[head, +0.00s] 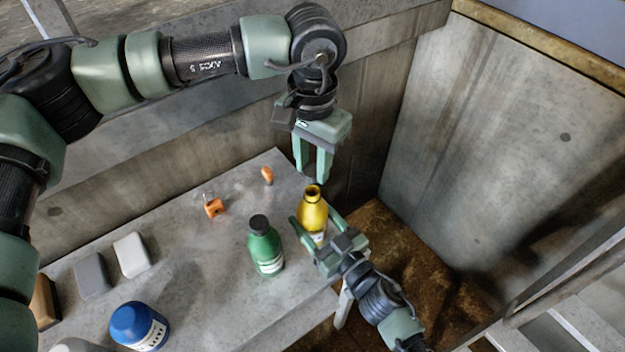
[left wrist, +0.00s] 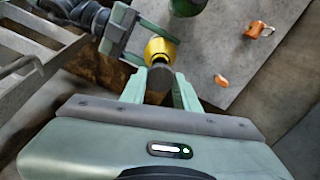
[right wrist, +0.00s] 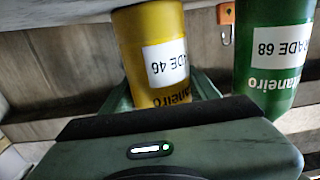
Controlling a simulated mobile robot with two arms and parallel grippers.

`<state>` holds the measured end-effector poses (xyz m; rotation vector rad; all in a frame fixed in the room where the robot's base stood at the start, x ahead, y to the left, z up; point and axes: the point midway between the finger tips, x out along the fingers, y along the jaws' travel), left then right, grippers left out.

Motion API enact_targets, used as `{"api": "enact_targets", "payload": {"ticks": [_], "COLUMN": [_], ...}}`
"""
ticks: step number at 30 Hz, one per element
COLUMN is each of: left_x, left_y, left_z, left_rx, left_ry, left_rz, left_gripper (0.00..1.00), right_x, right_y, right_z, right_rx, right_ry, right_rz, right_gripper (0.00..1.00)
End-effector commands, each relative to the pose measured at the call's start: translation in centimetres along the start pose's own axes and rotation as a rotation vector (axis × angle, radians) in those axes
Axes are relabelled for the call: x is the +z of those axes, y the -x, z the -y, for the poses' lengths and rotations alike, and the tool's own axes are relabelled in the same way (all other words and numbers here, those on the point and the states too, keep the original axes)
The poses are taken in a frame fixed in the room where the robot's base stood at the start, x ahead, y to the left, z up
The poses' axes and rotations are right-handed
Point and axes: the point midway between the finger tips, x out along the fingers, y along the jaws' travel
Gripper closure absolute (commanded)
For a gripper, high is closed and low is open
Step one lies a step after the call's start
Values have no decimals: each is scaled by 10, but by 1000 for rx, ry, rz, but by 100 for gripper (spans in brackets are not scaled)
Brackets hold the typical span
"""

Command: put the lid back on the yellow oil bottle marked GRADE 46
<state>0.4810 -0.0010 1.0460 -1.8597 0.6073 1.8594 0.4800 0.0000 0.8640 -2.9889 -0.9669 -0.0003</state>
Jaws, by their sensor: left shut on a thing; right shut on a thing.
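The yellow bottle (head: 312,214) is upright near the table's right edge, its mouth uncovered. Its label reads GRADE 46 in the right wrist view (right wrist: 165,62). My right gripper (head: 318,243) is shut around its body; I cannot tell whether its base touches the table. My left gripper (head: 315,176) points down just above the bottle's mouth. In the left wrist view a dark round lid (left wrist: 160,78) sits between its fingers, in line with the yellow bottle (left wrist: 160,48). The lid is mostly hidden in the head view, and I cannot tell whether it touches the neck.
A green bottle (head: 264,247) marked GRADE 68, with a dark cap, stands close left of the yellow one. Two orange items (head: 214,208) (head: 267,175), a blue bottle (head: 138,325) and grey (head: 91,276) and white (head: 131,255) blocks are on the table. Concrete walls stand behind.

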Motion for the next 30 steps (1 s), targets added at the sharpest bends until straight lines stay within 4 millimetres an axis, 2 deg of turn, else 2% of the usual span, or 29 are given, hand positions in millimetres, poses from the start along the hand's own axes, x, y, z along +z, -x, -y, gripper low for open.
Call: {"api": "enact_targets", "payload": {"ticks": [3,6,21,30], "left_x": [1,1,0,0], "left_y": [-20,-27,-28,-43], "left_z": [0,0,0,-1], "left_rx": [1,0,0,1], "left_ry": [0,0,1,2], "left_rz": [2,0,-1,1], "left_gripper": [100,100,100,100], "right_x": [0,0,0,0], "right_y": [0,0,0,0], "right_z": [0,0,0,0], "right_rx": [0,0,0,0], "right_ry": [0,0,0,0], "right_rz": [0,0,0,0], "right_gripper": [100,100,100,100]}}
